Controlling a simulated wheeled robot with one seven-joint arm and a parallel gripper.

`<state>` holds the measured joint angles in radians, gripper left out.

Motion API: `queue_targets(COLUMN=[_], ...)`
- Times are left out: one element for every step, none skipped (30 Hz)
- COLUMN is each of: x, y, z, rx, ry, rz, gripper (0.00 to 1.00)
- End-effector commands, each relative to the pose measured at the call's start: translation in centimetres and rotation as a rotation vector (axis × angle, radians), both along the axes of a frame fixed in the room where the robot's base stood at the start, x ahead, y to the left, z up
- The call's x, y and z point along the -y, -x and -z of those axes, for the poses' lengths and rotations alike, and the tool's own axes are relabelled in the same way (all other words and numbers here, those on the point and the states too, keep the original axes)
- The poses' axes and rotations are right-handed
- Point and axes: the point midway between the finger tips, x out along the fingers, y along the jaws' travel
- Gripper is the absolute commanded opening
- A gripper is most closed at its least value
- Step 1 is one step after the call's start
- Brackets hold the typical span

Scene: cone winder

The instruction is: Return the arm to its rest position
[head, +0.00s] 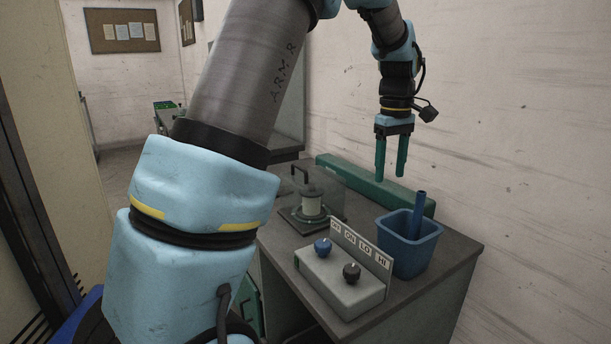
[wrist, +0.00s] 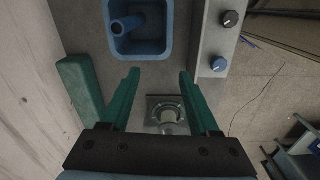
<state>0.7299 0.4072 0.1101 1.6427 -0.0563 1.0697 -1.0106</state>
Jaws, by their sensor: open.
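My gripper (head: 391,172) hangs with its green fingers pointing down above the back of the grey table (head: 441,249). It is open, with nothing between its fingers. In the wrist view my gripper (wrist: 158,82) shows its two fingers spread apart above the table. My arm crosses the head view from the lower left up past the top edge and comes down on the right. It hides part of the table's left side.
A blue bin (head: 409,257) with a blue tube (head: 419,212) stands at the right. A control box (head: 341,287) with two knobs sits in front. A clear-covered spool (head: 312,204) stands behind it. A green block (head: 345,177) lies along the wall.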

Motion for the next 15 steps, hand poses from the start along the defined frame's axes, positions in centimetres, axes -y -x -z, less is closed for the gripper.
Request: queue_targets(x=[-3.9,-6.0,-8.8,-10.7,-12.7,-15.2,-16.9,-18.6,-20.7,-22.1,-23.3,-24.7,-25.7,-26.4,-27.3], y=[-0.2,-0.1,0.2,0.6,1.0,1.9,2.6,3.5,4.7,5.6,6.5,7.8,8.6,9.4,10.3], z=[0.9,1.5,2.4,3.0,3.6,4.5,5.1,5.7,6.4,7.0,7.5,8.1,8.5,8.9,9.3], rx=[0.006,0.012,0.023,0.031,0.038,0.05,0.059,0.067,0.078,0.086,0.093,0.101,0.106,0.112,0.117], ry=[0.004,0.006,0.009,0.011,0.012,0.011,0.009,0.007,0.002,-0.003,-0.007,-0.013,-0.018,-0.021,-0.027], rz=[0.025,0.052,0.09,0.119,0.149,0.188,0.218,0.248,0.287,0.315,0.341,0.374,0.398,0.417,0.441], gripper=[0.62,0.62,0.62,0.62,0.62,0.62,0.62,0.62,0.62,0.62,0.62,0.62,0.62,0.62,0.62])
